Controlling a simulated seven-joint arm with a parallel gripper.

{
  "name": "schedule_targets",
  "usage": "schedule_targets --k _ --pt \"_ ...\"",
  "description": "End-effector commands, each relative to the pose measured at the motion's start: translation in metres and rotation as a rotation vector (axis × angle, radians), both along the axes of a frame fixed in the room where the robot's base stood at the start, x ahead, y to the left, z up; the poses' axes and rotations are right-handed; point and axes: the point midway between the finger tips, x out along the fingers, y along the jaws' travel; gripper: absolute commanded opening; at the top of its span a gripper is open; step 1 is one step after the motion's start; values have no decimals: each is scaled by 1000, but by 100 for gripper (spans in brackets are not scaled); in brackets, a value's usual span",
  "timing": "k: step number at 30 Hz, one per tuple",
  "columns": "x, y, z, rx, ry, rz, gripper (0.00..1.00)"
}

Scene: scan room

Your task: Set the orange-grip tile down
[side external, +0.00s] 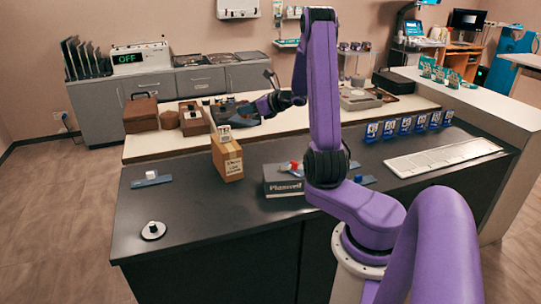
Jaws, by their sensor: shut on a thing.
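My gripper (256,108) is at the left end of my purple arm, above the gap between the dark counter and the pale bench behind it. It is shut on a small dark thing, taken as the orange-grip tile. The tile is too small and too dark here to tell from the fingers, and I cannot make out its orange grip. The gripper is behind and slightly right of an upright tan box (228,160) with a small white labelled thing (224,133) on top. Whether the held thing touches anything is unclear.
A grey box (284,187) with a red and white item on top stands right of the tan box. Blue-framed cards (405,127) and a white tray (442,159) are right. The dark counter's front left is mostly clear.

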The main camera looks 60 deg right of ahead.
Motion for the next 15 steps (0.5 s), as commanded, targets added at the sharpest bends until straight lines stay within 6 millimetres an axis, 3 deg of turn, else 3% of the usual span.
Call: schedule_targets --k 1,6,13,15 --pt "-14 -16 0 0 0 -56 0" --pt "-50 -54 0 -1 0 -197 0" --pt "-88 -85 0 1 2 -331 0" --pt "-89 -86 -9 7 4 -335 0"
